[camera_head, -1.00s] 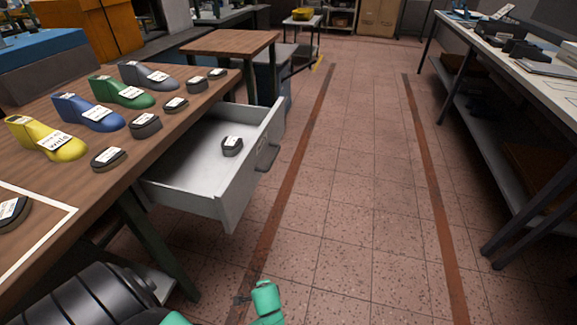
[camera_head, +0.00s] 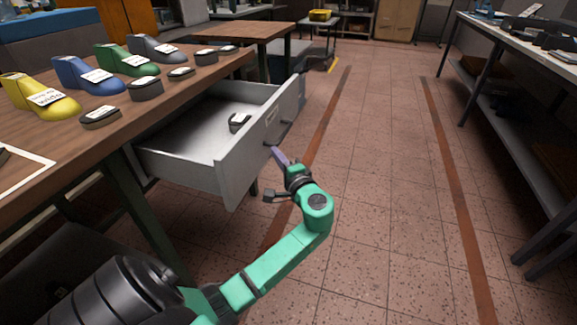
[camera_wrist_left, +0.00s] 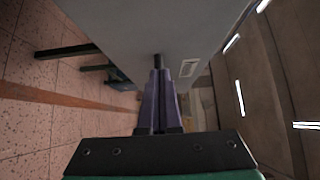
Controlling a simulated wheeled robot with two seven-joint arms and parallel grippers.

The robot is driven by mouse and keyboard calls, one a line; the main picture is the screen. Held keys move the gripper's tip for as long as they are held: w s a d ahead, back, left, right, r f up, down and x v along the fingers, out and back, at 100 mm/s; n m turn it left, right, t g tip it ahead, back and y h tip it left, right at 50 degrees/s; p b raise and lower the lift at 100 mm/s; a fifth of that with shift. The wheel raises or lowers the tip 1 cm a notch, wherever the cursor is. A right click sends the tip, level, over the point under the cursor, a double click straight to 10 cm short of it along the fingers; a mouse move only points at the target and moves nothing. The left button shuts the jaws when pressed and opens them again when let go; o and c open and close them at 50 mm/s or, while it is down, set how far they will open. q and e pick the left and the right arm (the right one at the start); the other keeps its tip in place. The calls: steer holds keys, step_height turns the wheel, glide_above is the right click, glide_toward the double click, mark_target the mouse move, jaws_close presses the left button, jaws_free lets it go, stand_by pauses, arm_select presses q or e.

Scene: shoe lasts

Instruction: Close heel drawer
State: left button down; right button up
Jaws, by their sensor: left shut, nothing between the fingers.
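The heel drawer (camera_head: 228,178) is a light grey drawer pulled out from under the wooden table, with one dark heel piece (camera_head: 238,122) inside. Its dark handle (camera_head: 285,131) is on the front panel. My left gripper (camera_head: 275,151) is shut, its purple fingers close to the handle at the drawer front. In the left wrist view the shut fingers (camera_wrist_left: 158,95) point at the grey drawer front (camera_wrist_left: 140,30), with a dark bar, likely the handle, at their tips. Whether they touch it cannot be told. My right gripper is out of view.
The wooden table (camera_head: 60,150) holds yellow, blue, green and grey shoe lasts (camera_head: 40,95) and several dark heel pieces (camera_head: 146,88). A second wooden table (camera_head: 245,32) stands behind. A long workbench (camera_head: 520,45) stands at the right. The tiled floor (camera_head: 390,180) between is clear.

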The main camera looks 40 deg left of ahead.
mark_target(259, 148)
arm_select(q)
steer(key=shift+s+a, duration=0.3)
steer(key=shift+a, duration=0.35)
steer(key=shift+s+a, duration=0.25)
steer(key=shift+a, duration=0.35)
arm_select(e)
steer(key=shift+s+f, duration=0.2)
arm_select(q)
steer(key=shift+a, duration=0.15)
